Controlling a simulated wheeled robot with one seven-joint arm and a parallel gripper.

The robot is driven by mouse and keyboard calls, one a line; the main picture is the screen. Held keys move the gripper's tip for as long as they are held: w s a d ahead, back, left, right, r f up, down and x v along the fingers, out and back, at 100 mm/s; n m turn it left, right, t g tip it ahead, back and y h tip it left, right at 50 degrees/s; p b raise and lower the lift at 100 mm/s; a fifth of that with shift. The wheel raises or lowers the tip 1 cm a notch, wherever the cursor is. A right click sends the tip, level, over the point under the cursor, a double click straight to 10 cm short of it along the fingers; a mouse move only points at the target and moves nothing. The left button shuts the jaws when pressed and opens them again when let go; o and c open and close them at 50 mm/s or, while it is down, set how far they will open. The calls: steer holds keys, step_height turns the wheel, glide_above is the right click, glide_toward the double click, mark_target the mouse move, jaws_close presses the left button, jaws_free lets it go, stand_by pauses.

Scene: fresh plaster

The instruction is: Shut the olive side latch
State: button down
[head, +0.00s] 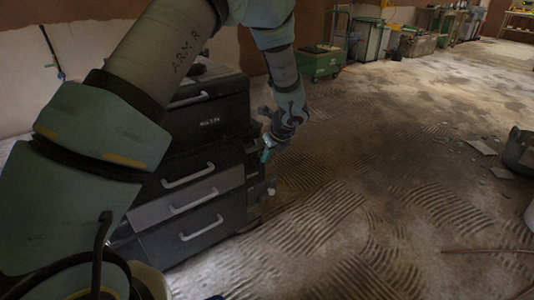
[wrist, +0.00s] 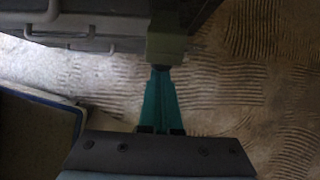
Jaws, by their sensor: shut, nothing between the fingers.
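The olive side latch (wrist: 166,46) shows in the wrist view as a blocky olive piece on the side of the dark drawer chest (wrist: 105,22). My gripper (wrist: 160,70) is shut, its teal fingers together and empty. Their tips are right at the latch's lower end in that view; I cannot tell whether they touch it. In the head view, my gripper (head: 266,155) is beside the right side of the chest (head: 208,120), at about mid height. The latch is not clear in the head view, and how far it is closed cannot be told.
The chest has several drawers with pale handles, all looking closed. My arm covers its left part in the head view. A green cart (head: 318,62) stands behind. The floor to the right is open, with ridged plaster marks and flat scraps (head: 480,147). A dark bucket (head: 520,150) stands far right.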

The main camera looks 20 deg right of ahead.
steer(key=shift+r+p, duration=0.35)
steer(key=shift+p, duration=0.55)
steer(key=r+p, duration=0.1)
steer(key=p, duration=0.3)
steer(key=w+r+g+p, duration=0.1)
steer(key=p, duration=0.3)
steer(key=r+g+p, duration=0.1)
steer(key=p, duration=0.3)
steer(key=shift+w+a+r, duration=0.15)
steer(key=shift+w+r, duration=0.05)
steer(key=shift+r, duration=0.15)
steer(key=shift+w+a+r+p, duration=0.15)
steer(key=shift+w+r+p, duration=0.6)
steer(key=shift+p, duration=0.5)
steer(key=shift+f, duration=0.1)
steer(key=shift+r+p, duration=0.6)
steer(key=shift+r, duration=0.2)
